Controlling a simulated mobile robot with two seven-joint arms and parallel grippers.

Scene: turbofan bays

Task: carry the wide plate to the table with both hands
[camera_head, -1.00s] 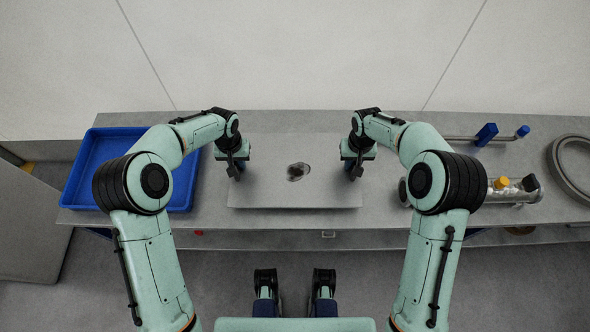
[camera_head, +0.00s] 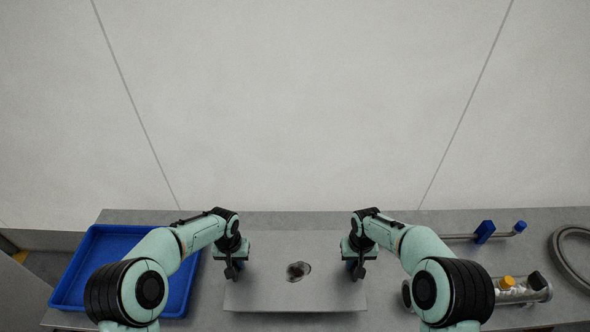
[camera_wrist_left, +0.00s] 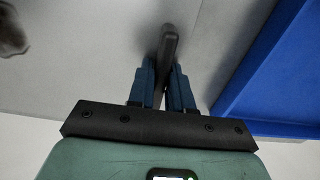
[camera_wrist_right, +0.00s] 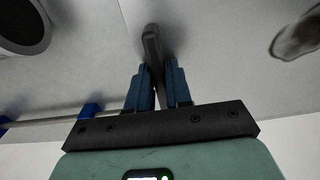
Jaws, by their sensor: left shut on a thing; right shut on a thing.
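The wide plate (camera_head: 265,292) is a flat grey sheet with a dark, glossy spot near its middle, level over the grey bench top. My left gripper (camera_head: 233,268) is at its left side and my right gripper (camera_head: 357,268) at its right side. In the left wrist view, the blue fingers are shut on a dark handle (camera_wrist_left: 169,45) of the plate. In the right wrist view, the fingers are shut on a similar dark handle (camera_wrist_right: 151,43). I cannot tell whether the plate touches the bench or is slightly above it.
A blue tray (camera_head: 70,275) sits left of the plate. A pale wall stands behind the bench (camera_head: 300,219).

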